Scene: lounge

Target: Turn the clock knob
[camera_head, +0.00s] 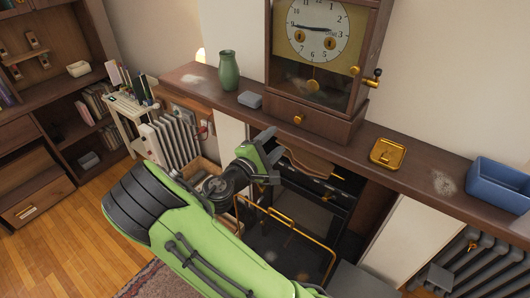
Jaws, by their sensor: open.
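The clock (316,60) is a tall dark wooden case with a white dial. It stands on the mantel shelf at the top centre. On its right side is a small brass knob or crank (377,73) with a dark ball beside it. A round brass knob (298,119) sits on the drawer in the clock's base. My gripper (276,157) is open and looks empty. It is below and left of the clock, in front of the mantel's edge and apart from both knobs. Its fingertips are small and partly hard to make out.
Below the shelf (353,145) are a fireplace with a brass-framed screen (289,235) and a white radiator (171,142).

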